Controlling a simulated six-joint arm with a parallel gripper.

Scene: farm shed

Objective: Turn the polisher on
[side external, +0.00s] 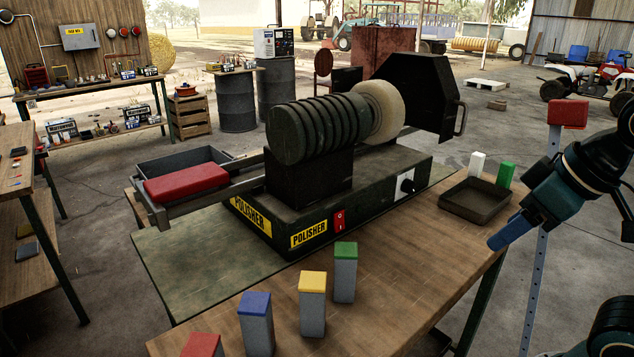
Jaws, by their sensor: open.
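The polisher (350,205) stands on the wooden bench as a dark box with yellow POLISHER labels, a ribbed motor (318,128) and a pale buffing wheel (380,108). A red rocker switch (339,221) is on its front face, beside the front label. Whether the switch is on or off is too small to tell. A dial with a white plate (405,185) is farther right on the same face. My gripper (500,239) is at the right, apart from the polisher and well right of the switch. Its blue finger points down and left; it is open and holds nothing visible.
Upright blocks with red (202,345), blue (256,322), yellow (312,303) and green (345,272) tops stand before the polisher. A shallow dark tray (476,200) lies near the gripper, with white and green blocks behind. A black hood (412,95) partly surrounds the wheel. A red block (186,184) sits left.

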